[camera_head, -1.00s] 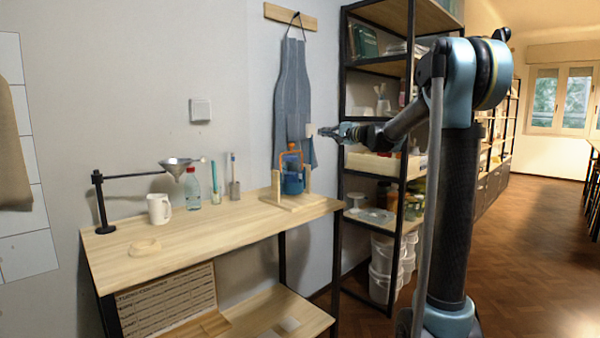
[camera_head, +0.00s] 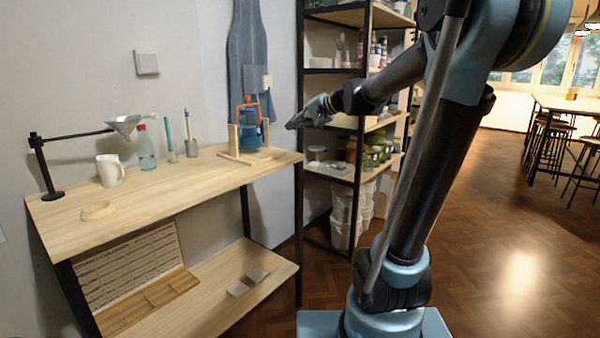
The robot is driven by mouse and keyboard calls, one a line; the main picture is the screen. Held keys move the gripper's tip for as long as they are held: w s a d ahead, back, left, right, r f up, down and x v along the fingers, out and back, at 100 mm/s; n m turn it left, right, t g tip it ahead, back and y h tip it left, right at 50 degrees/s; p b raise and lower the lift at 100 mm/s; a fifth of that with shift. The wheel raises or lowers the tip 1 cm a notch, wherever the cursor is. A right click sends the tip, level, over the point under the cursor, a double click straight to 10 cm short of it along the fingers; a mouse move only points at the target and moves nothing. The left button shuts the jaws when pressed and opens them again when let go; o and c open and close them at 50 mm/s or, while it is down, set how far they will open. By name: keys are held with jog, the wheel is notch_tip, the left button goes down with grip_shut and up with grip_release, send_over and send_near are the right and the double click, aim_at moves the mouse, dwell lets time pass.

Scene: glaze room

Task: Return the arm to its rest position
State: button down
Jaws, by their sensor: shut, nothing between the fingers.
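My gripper (camera_head: 294,125) is shut and empty. It is in the air just past the right end of the wooden workbench (camera_head: 150,205), in front of the black shelving rack (camera_head: 300,90). My arm reaches left from the column at the right of the picture, with the forearm slanting down to the gripper. The gripper looks apart from the bench and the rack, though the exact gap to the rack cannot be told.
An apron (camera_head: 248,55) hangs behind. Open floor (camera_head: 500,240) lies at right.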

jog(key=s+d+f+n+g+h, duration=0.1)
jog(key=s+d+f+h, duration=0.2)
jog(key=s+d+f, duration=0.4)
jog(key=s+d+f+n+g+h, duration=0.1)
jog(key=s+d+f+g+h, duration=0.1)
jog(key=s+d+f+h, duration=0.2)
jog(key=s+d+f+n+g+h, duration=0.1)
jog(key=s+d+f+h, duration=0.2)
jog(key=s+d+f, duration=0.7)
jog(key=s+f, duration=0.7)
jog(key=s, duration=0.4)
jog(key=shift+d+f+g+h, duration=0.25)
jog(key=shift+f+g+h, duration=0.1)
jog(key=shift+g+h, duration=0.05)
jog(key=shift+w, duration=0.1)
jog(key=shift+w+f, duration=0.2)
jog(key=shift+w, duration=0.25)
